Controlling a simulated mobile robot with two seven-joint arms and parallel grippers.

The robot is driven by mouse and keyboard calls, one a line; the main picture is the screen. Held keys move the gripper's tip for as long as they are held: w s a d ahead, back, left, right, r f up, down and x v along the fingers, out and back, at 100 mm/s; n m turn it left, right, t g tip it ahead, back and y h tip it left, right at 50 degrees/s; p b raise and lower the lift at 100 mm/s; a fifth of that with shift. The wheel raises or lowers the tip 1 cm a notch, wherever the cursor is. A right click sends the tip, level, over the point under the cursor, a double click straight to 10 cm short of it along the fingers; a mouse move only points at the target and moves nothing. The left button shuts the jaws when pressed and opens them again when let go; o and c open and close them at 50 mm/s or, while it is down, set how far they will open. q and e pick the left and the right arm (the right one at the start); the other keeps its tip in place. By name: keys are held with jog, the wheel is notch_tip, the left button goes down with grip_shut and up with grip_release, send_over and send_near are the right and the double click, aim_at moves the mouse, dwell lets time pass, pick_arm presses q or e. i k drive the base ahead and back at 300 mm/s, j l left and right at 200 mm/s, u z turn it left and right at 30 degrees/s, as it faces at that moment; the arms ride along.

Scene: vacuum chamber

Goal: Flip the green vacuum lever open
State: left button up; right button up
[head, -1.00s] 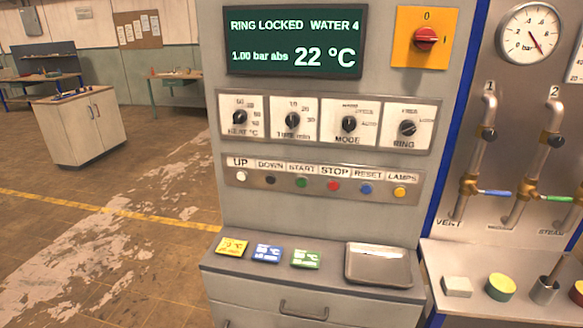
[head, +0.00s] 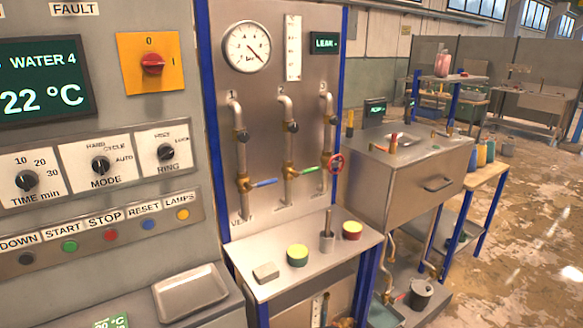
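The green lever (head: 314,170) is on the middle of three vertical pipes on the steel valve panel. It points to the right, roughly level, across its pipe. A blue lever (head: 264,183) sits on the left pipe, also pointing right. A red handwheel (head: 336,164) is on the right pipe. The label under the middle pipe is too small to read. Neither of my grippers shows in the head view.
Below the panel, a steel shelf (head: 300,279) juts out with a grey block (head: 266,272), two round yellow-topped tins (head: 297,255) and a cup with a rod (head: 327,240). A control cabinet (head: 95,240) stands left. A sink unit (head: 408,185) stands right.

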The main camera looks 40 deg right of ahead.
aim_at(311, 170)
jog(key=i+l+z, duration=0.15)
jog(key=l+z, duration=0.25)
jog(key=i+l+z, duration=0.2)
jog(key=l+z, duration=0.25)
jog(key=i+l+z, duration=0.2)
jog(key=z, duration=0.2)
jog(key=l+z, duration=0.35)
jog(key=l, duration=0.8)
